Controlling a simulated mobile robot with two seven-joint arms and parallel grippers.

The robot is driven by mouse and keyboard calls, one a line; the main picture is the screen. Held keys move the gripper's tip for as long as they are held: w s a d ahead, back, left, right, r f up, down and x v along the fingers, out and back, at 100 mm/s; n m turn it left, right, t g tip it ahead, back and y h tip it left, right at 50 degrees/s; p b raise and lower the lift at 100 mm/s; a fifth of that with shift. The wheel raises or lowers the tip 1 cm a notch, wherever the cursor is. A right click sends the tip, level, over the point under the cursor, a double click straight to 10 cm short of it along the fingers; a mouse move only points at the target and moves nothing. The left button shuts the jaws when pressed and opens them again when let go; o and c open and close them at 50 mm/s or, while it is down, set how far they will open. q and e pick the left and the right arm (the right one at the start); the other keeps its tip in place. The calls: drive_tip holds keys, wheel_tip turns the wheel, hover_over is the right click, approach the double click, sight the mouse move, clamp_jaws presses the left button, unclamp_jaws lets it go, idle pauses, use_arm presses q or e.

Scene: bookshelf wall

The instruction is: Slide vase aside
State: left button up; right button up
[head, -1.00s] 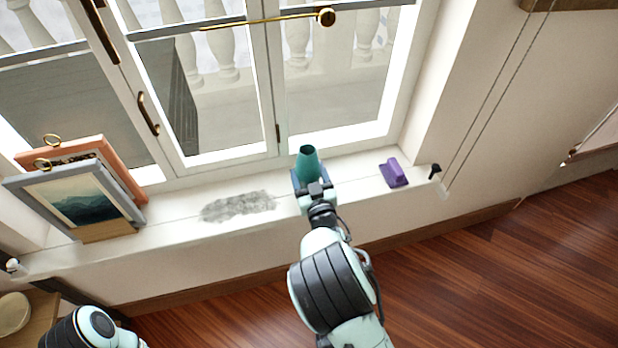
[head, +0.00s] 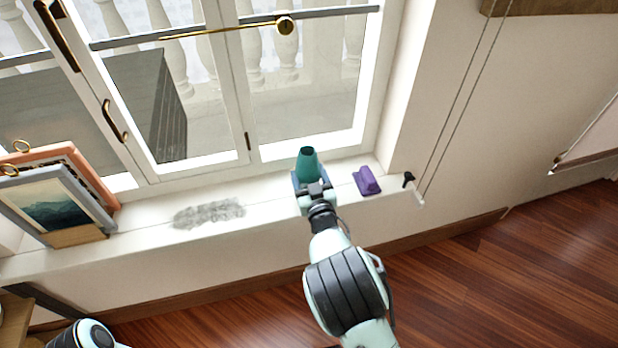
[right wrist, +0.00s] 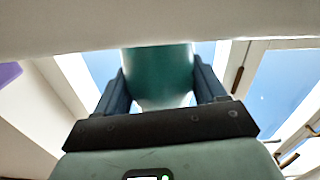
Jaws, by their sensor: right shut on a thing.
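The teal vase (head: 307,160) stands upright on the white windowsill (head: 265,212) in the head view. My right gripper (head: 310,182) is shut on the vase from the front, with blue fingers on both sides of it. The right wrist view also shows the vase (right wrist: 158,72) between the two fingers (right wrist: 162,88). The vase's base is hidden behind the gripper. Of my left arm, only a link shows at the bottom left of the head view; its gripper is not in view.
A purple object (head: 367,181) lies on the sill just right of the vase. A grey dusty patch (head: 208,213) lies to the left, with bare sill between. Framed pictures (head: 50,205) lean at the far left. The window (head: 200,100) stands behind.

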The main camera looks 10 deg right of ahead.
idle(0.3)
drive_tip(key=o, duration=1.3)
use_arm(q)
drive_tip(key=w+r+t+p, duration=0.2)
drive_tip(key=w+r+p, duration=0.1)
drive_tip(key=w, duration=0.3)
drive_tip(key=shift+w+d+r, duration=0.2)
drive_tip(key=shift+d+r, duration=0.25)
drive_tip(key=shift+r, duration=0.3)
use_arm(e)
drive_tip(key=shift+o, duration=0.2)
drive_tip(key=s, duration=1.3)
drive_tip(key=shift+s, duration=0.15)
